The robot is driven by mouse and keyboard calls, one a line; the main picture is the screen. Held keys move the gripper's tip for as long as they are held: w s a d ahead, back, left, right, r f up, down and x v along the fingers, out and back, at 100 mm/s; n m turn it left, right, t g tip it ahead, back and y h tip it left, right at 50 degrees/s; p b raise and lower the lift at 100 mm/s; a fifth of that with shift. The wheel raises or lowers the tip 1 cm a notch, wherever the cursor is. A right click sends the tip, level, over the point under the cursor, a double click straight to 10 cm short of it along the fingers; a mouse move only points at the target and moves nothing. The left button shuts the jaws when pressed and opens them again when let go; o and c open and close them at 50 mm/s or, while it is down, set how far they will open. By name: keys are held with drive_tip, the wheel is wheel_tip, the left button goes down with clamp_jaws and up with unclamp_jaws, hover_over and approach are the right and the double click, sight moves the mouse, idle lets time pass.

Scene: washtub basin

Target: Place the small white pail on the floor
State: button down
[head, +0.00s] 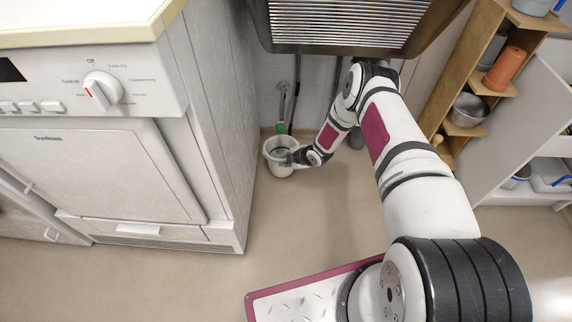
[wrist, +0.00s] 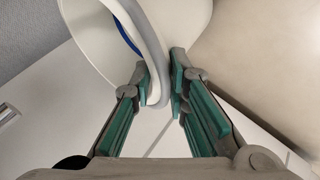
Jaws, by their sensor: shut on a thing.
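The small white pail (head: 277,168) is beneath the basin, beside the dryer's right side, looking upright in the head view. I cannot tell whether its base touches the floor (head: 310,215). My gripper (head: 289,159) reaches the pail's right side, and its fingers are shut on the pail's rim. In the wrist view the pail (wrist: 185,20) fills the upper middle, with its rim between the green-padded fingertips of my gripper (wrist: 163,85). The pail's underside is hidden in the head view.
The white dryer (head: 130,165) stands close on the left. The basin (head: 345,40) with its ribbed board hangs above my forearm. A wooden shelf (head: 465,85) with a metal bowl (head: 468,110) and orange cup (head: 504,68) stands right. The floor in front of the pail is clear.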

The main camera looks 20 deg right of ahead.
drive_tip(key=shift+f, duration=0.45)
drive_tip(key=c, duration=1.6)
unclamp_jaws()
drive_tip(key=shift+o, duration=0.2)
drive_tip(key=p+v, duration=0.5)
drive_tip(key=v, duration=0.7)
